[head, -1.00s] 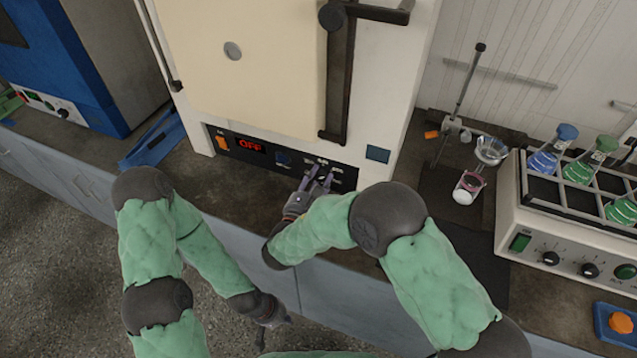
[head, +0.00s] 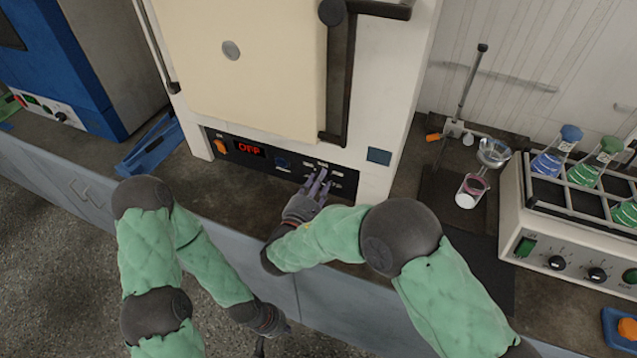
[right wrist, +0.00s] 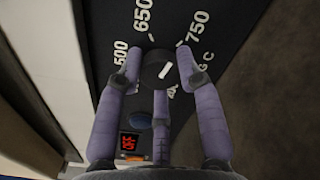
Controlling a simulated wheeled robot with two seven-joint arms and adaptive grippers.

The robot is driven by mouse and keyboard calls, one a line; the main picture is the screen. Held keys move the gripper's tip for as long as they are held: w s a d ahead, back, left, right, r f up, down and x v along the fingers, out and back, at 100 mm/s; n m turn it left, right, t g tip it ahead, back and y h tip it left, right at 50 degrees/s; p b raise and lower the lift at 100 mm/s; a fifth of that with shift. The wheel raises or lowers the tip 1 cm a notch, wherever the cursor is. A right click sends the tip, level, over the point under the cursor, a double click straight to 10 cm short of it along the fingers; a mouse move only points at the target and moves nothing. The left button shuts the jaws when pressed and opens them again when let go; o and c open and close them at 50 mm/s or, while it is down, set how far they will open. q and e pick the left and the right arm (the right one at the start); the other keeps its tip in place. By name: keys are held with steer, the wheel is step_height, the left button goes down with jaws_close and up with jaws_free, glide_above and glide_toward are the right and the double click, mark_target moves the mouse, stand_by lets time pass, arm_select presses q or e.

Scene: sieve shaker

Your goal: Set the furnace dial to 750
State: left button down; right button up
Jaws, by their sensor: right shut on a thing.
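The furnace (head: 378,125) is a large cream box with a black control panel (head: 268,163) along its lower front. In the right wrist view the black dial (right wrist: 155,66) has a white pointer line slanting up and right, roughly towards the printed 750 (right wrist: 197,27). The marks 500 and 650 lie left of it. My right gripper (head: 322,178) is shut on the dial, with its purple fingers around it in the right wrist view (right wrist: 158,75). In the head view its fingers hide the dial. My left gripper (head: 272,325) hangs low before the bench, its fingers unclear.
The furnace display (head: 249,149) reads OFF, beside an orange switch (head: 220,146). A blue tray (head: 152,147) lies left. A stand (head: 468,95), a small beaker (head: 470,190) and a shaker with flasks (head: 555,225) stand right. The bench before the panel is clear.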

steer(key=shift+f+m, duration=0.15)
steer(key=shift+m, duration=1.25)
steer(key=o, duration=1.1)
steer(key=shift+o, duration=0.2)
steer(key=v, duration=1.2)
